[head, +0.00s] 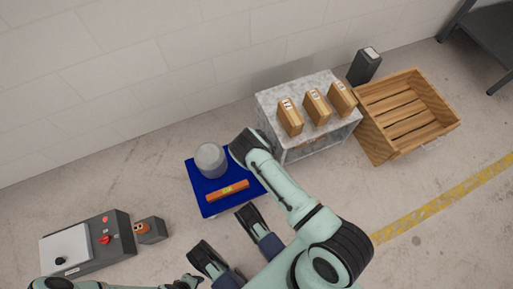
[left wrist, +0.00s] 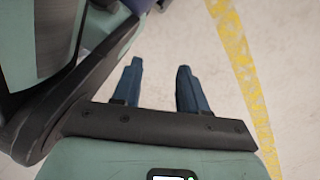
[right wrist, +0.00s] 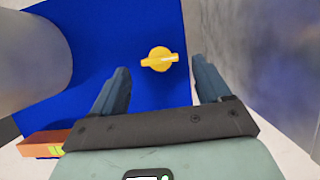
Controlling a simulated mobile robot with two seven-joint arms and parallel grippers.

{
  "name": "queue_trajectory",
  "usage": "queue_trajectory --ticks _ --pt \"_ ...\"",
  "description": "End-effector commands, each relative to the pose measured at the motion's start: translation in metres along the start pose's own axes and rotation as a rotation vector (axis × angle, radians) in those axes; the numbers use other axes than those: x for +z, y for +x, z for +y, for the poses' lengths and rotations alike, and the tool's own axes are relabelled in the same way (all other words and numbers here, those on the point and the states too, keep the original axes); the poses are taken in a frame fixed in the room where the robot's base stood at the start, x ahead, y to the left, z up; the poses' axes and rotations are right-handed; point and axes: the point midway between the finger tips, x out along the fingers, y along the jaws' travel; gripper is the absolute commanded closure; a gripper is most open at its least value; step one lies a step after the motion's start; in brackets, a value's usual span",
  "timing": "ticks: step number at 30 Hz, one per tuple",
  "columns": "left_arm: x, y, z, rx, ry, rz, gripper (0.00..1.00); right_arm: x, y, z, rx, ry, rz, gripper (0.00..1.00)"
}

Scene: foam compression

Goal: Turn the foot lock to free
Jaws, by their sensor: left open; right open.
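The bar lies nearly level in the picture. My right gripper (right wrist: 160,66) is open above the plate, the knob showing between its fingertips; I see no contact. In the head view my right arm reaches over the right side of the blue plate (head: 212,208), hiding the knob and fingers. My left gripper (left wrist: 159,66) is open and empty over bare floor in the left wrist view.
A grey cylinder (head: 210,160) and an orange level (head: 228,190) are on the blue plate. A stone-topped stand (head: 285,88) with boxes is close on the right, beside a wooden crate (head: 405,110). A control box (head: 105,240) stands at lower left.

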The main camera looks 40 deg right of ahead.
Motion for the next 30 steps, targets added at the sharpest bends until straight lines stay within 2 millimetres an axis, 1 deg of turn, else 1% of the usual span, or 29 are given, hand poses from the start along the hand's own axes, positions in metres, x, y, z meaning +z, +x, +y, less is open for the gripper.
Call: queue_trajectory --ticks 1,6,15,16,17,18,21,30 --pt "0.004 0.004 -0.004 -0.007 -0.006 -0.018 0.57 0.0 0.009 0.0 0.002 0.0 -0.001 0.23" --pt "0.013 0.009 -0.011 -0.021 -0.016 -0.051 0.57 0.0 0.021 0.0 0.001 0.0 0.0 0.23" --pt "0.015 0.009 -0.012 -0.024 -0.017 -0.058 0.57 0.0 0.023 0.0 0.001 0.0 0.0 0.23" --pt "0.015 0.009 -0.012 -0.024 -0.017 -0.058 0.57 0.0 0.023 0.0 0.001 0.0 0.0 0.27" --pt "0.015 0.009 -0.012 -0.024 -0.017 -0.058 0.57 0.0 0.022 0.0 0.001 0.0 0.0 0.36" --pt "0.015 0.009 -0.012 -0.024 -0.017 -0.058 0.57 0.0 0.022 0.0 0.001 0.0 0.0 0.49" --pt "0.015 0.009 -0.012 -0.024 -0.017 -0.057 0.57 0.0 0.022 0.0 0.001 0.0 0.0 0.8" --pt "0.015 0.009 -0.011 -0.023 -0.016 -0.057 0.57 0.0 0.022 -0.001 0.009 -0.022 0.0 0.79"
